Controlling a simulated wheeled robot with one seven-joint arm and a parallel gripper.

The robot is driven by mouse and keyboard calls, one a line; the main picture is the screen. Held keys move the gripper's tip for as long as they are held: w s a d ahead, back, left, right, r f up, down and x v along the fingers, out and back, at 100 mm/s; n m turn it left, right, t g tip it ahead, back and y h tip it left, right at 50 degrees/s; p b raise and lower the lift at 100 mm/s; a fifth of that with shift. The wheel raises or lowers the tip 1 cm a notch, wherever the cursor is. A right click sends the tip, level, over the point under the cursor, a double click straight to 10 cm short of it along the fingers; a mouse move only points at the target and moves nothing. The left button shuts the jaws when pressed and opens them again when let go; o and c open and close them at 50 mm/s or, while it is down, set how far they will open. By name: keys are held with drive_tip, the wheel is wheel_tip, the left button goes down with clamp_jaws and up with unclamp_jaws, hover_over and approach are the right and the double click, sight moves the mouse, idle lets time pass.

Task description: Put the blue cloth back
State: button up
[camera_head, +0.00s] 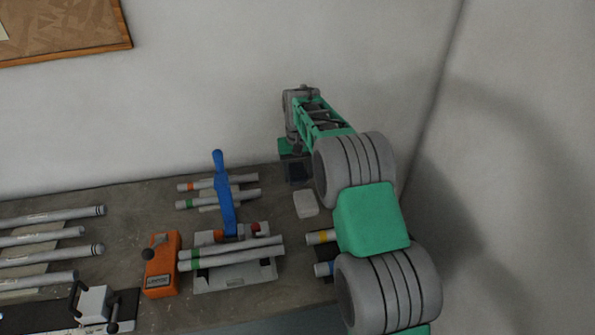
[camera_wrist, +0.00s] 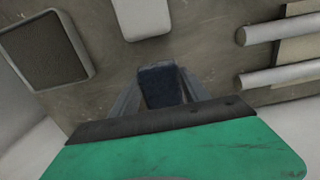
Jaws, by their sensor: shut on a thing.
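The blue cloth (camera_wrist: 160,86) is a small dark navy folded piece. My gripper (camera_wrist: 158,98) is shut on it, with one grey finger on each side in the wrist view. In the head view my gripper (camera_head: 294,165) is at the back right of the bench, near the wall, and the cloth shows as a dark patch (camera_head: 298,173) below its green body. I cannot tell whether the cloth touches the bench. A grey-rimmed tray (camera_wrist: 83,52) with a dark, empty-looking floor is at the left in the wrist view. My arm appears to hide it in the head view.
A white block (camera_head: 306,203) lies close to my gripper. Banded tubes (camera_head: 245,179) rest left of it, with a blue-handled clamp (camera_head: 225,195) across them. An orange device (camera_head: 161,265) stands further left. More tubes (camera_head: 320,237) lie partly behind my arm.

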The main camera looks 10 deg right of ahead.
sight(298, 174)
drive_tip(key=shift+f, duration=0.3)
drive_tip(key=o, duration=1.2)
wheel_tip(298, 174, up, 13)
drive_tip(key=b, duration=0.2)
drive_tip(key=s+r+t, duration=0.1)
drive_tip(key=s+r, duration=0.3)
drive_tip(key=s, duration=0.4)
drive_tip(key=s+f+t, duration=0.1)
drive_tip(key=s+f, duration=0.1)
drive_tip(key=s, duration=0.5)
drive_tip(key=s+f+t, duration=0.1)
drive_tip(key=s+f, duration=0.1)
drive_tip(key=s, duration=0.6)
drive_tip(key=s+f+t, duration=0.1)
drive_tip(key=s+f, duration=0.1)
drive_tip(key=s, duration=0.5)
drive_tip(key=shift+s+a+f, duration=0.15)
drive_tip(key=shift+s, duration=0.15)
